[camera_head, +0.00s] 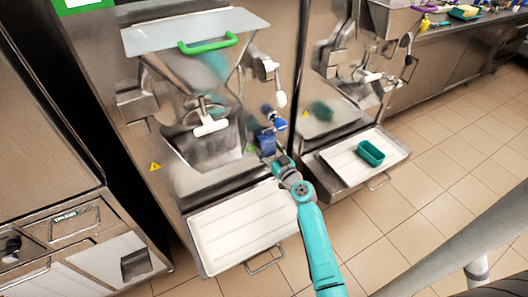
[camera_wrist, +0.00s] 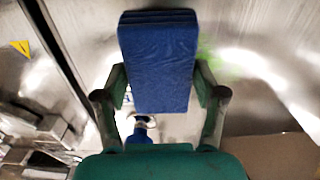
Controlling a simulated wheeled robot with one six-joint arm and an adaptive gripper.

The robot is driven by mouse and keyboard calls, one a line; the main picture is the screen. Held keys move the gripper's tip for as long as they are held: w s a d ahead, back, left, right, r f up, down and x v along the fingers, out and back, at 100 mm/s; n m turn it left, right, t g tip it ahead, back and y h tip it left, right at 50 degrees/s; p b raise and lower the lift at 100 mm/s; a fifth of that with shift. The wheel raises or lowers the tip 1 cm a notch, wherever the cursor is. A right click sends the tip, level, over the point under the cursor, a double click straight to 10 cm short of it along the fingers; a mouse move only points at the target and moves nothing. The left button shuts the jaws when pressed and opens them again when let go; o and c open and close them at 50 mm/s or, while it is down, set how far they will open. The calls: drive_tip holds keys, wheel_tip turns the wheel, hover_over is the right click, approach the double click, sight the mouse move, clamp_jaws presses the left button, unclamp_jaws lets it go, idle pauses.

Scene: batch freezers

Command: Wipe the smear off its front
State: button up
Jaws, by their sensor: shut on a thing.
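My gripper (camera_head: 275,158) is shut on a blue folded cloth or pad (camera_head: 266,143), in front of the left batch freezer (camera_head: 205,180). In the wrist view my gripper (camera_wrist: 160,92) has one finger on each side of the blue pad (camera_wrist: 158,60), which stands out beyond the fingertips towards the steel front. A yellow-green smear (camera_wrist: 208,62) shows on the steel just right of the pad; part of it may be hidden behind the pad. In the head view a small green trace (camera_head: 250,147) shows left of the pad. I cannot tell whether the pad touches the steel.
A white drip tray (camera_head: 240,232) juts out below the left freezer, under my arm. The right freezer has another white tray (camera_head: 340,164) with a green tub (camera_head: 371,152) on it. A spout with a white handle (camera_head: 211,127) sticks out left of my gripper. Tiled floor is clear at right.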

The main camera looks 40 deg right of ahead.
drive_tip(key=shift+d, duration=0.25)
drive_tip(key=shift+w+a, duration=0.1)
drive_tip(key=shift+a, duration=0.05)
drive_tip(key=shift+w+a, duration=0.4)
drive_tip(key=shift+a, duration=1.3)
drive_tip(key=shift+w+a, duration=0.35)
drive_tip(key=shift+a, duration=1.35)
drive_tip(key=shift+w+a, duration=0.4)
drive_tip(key=shift+a, duration=1.3)
drive_tip(key=shift+v, duration=3)
drive_tip(key=shift+s, duration=0.15)
drive_tip(key=v, duration=0.2)
drive_tip(key=shift+s+a, duration=0.1)
drive_tip(key=shift+s, duration=0.2)
